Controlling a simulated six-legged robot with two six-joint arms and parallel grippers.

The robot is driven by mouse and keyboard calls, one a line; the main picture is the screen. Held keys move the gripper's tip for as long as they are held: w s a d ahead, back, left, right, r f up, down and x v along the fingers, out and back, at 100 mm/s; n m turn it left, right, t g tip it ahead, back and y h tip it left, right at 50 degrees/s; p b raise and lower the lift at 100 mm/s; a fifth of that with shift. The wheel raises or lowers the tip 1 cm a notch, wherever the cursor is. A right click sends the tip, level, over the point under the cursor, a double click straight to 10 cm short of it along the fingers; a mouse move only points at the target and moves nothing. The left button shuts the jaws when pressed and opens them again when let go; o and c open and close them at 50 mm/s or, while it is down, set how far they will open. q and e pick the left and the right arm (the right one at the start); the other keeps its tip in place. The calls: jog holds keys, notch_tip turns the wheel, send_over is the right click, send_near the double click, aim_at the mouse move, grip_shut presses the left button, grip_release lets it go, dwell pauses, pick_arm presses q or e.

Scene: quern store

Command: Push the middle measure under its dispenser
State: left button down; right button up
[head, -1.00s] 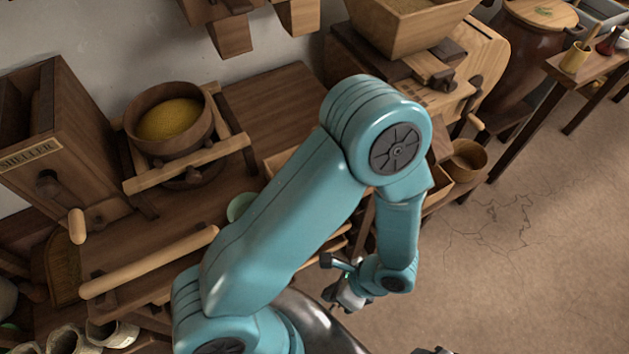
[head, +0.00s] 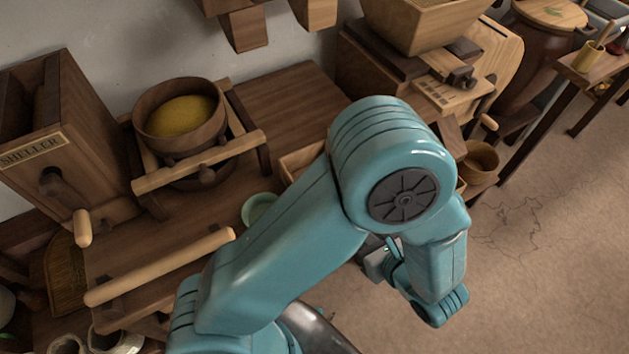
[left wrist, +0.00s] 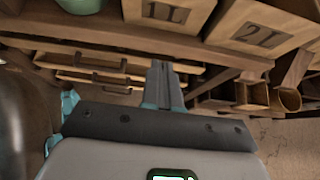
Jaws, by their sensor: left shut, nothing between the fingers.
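In the left wrist view, a pale wooden box measure marked 1L (left wrist: 170,13) and another marked 2L (left wrist: 255,33) stand side by side on a shelf edge at the top. I cannot tell from these frames which one is the middle measure. In the head view, part of a pale box (head: 300,160) shows behind my arm. Wooden spouts, probably dispensers, hang on the wall at the top, one at left (head: 245,30) and one at right (head: 316,12), cut off by the frame. My left gripper (left wrist: 163,72) is shut and empty, below and in front of the 1L box. My right gripper is out of view.
A green bowl (head: 258,207) sits left of the boxes. A sheller (head: 45,140) and a pot of yellow grain (head: 182,115) stand further left. A mill (head: 440,75) and a round tub (head: 481,158) are at right. Open floor (head: 545,225) lies in front.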

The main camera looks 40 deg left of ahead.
pick_arm(q)
jog(key=w+a+f+b, duration=0.1)
jog(key=w+a+f, duration=0.1)
jog(key=a, duration=0.7)
jog(key=shift+w+a+b, duration=0.3)
jog(key=shift+w+a, duration=0.05)
jog(key=shift+w, duration=0.05)
jog(key=shift+f, duration=0.1)
jog(key=shift+w+a+b, duration=0.15)
jog(key=shift+w+a, duration=0.1)
jog(key=shift+a, duration=0.45)
jog(key=shift+w+a+b, duration=0.15)
jog(key=shift+w+a, duration=0.1)
jog(key=shift+a, duration=0.45)
jog(key=shift+w+a+b, duration=0.15)
jog(key=shift+w+a, duration=0.1)
jog(key=shift+a, duration=0.45)
jog(key=shift+w+a+b, duration=0.1)
jog(key=shift+w+a, duration=0.1)
jog(key=shift+a, duration=0.5)
jog(key=shift+w+a+b, duration=0.15)
jog(key=shift+w+a, duration=0.1)
jog(key=shift+a, duration=0.5)
jog(key=shift+w+a+b, duration=0.1)
jog(key=shift+w+a, duration=0.1)
jog(key=shift+a, duration=0.5)
